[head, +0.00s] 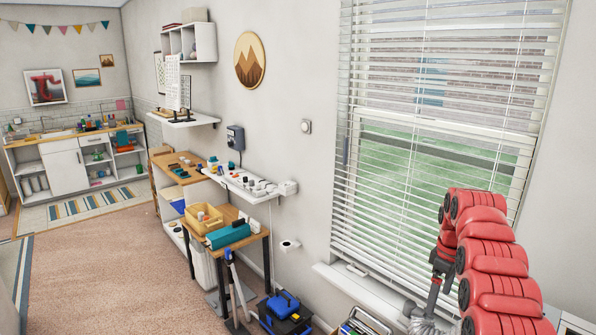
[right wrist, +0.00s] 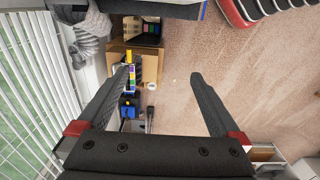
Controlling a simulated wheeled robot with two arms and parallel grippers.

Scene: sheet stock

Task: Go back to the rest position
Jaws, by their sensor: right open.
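My right gripper (right wrist: 162,76) is open in the right wrist view, with its two dark fingers spread wide and nothing between the tips. It is over the floor, with a cardboard box and a blue and black toolbox beyond or below the left finger. In the head view my red right arm is raised at the right, in front of the window; it bends down toward the sill. My left gripper does not show in either view.
A white window sill (head: 345,278) runs near my right arm, under the blinds (head: 440,130). The blue toolbox (head: 285,312) stands on the floor beside a small wooden table (head: 245,220) with a yellow crate (head: 205,219). Open carpet (head: 110,270) lies at the left.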

